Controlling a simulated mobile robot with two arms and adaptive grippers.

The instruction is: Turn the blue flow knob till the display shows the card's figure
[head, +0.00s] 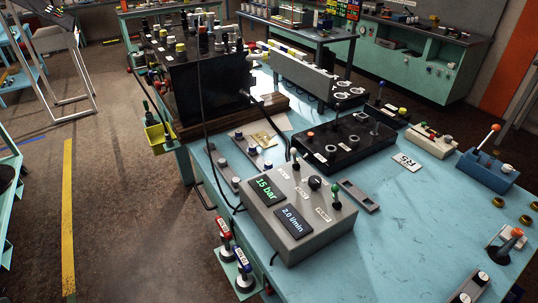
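A grey control box (292,235) stands near the front left edge of the light blue table. The pressure display (266,190) reads 15 bar in green, and the flow display (291,224) reads 2.0 l/min in pale digits. A white card (408,161) with dark characters, perhaps R5, lies behind and to the right of the box. Neither of my grippers is in view.
A black panel with round sockets (345,140) stands behind the box. A blue block with a red-knobbed lever (488,168) is at the right. Hoses hang at the box's left. Red- and blue-topped handles (242,262) stand low at the front left.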

